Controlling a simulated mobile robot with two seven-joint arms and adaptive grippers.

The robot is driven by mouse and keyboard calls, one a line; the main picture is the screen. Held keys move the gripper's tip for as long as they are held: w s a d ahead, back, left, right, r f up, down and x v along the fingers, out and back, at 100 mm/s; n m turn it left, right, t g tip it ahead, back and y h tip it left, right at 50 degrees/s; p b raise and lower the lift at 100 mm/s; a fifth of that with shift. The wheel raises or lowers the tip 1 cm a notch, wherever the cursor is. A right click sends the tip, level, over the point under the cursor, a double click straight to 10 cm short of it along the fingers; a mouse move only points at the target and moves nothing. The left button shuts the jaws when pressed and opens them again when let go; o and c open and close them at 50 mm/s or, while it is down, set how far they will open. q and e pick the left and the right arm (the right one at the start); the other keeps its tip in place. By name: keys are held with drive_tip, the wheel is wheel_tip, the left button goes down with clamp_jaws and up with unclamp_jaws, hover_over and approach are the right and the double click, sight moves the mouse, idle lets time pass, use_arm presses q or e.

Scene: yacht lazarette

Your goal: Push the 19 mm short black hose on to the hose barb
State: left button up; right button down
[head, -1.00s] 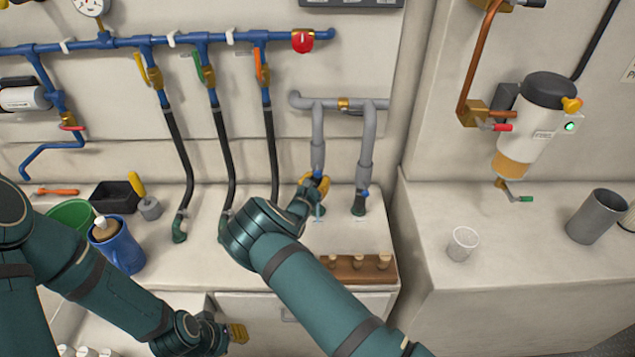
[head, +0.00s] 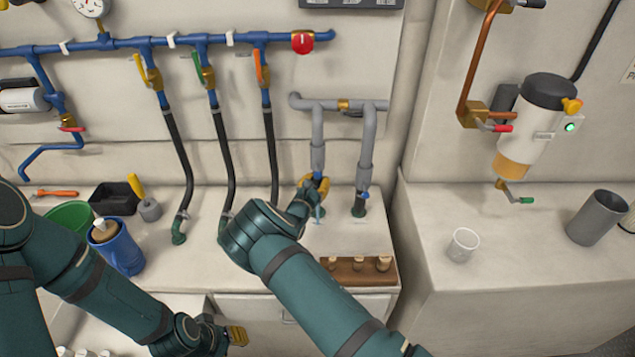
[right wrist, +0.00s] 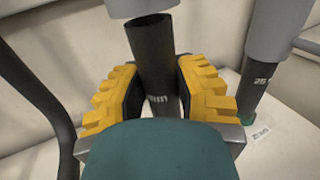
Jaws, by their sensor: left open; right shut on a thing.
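My right gripper (right wrist: 155,88) is shut on the short black hose (right wrist: 150,50), with one yellow finger on each side. The hose stands roughly upright, with part of a size mark showing near the fingers. Its upper end is just under the lower end of a grey pipe (right wrist: 138,8); I cannot tell whether they touch. No barb is clearly visible. In the head view, the right gripper (head: 314,184) is below the left grey pipe (head: 317,135), and its hand hides most of the hose. My left gripper (head: 237,336) is open and empty, low in front of the counter.
Another black hose (head: 359,206) stands under the right grey pipe (head: 368,135). Several long black hoses hang to the left. A brown rack (head: 345,275) with small pegs lies near the counter's front edge.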

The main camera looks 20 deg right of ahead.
drive_tip(key=shift+f+b, duration=1.7)
drive_tip(key=shift+f, duration=0.55)
drive_tip(key=c, duration=0.7)
unclamp_jaws()
drive_tip(key=shift+o, duration=0.2)
drive_tip(key=v, duration=1.2)
drive_tip(key=shift+r, duration=0.15)
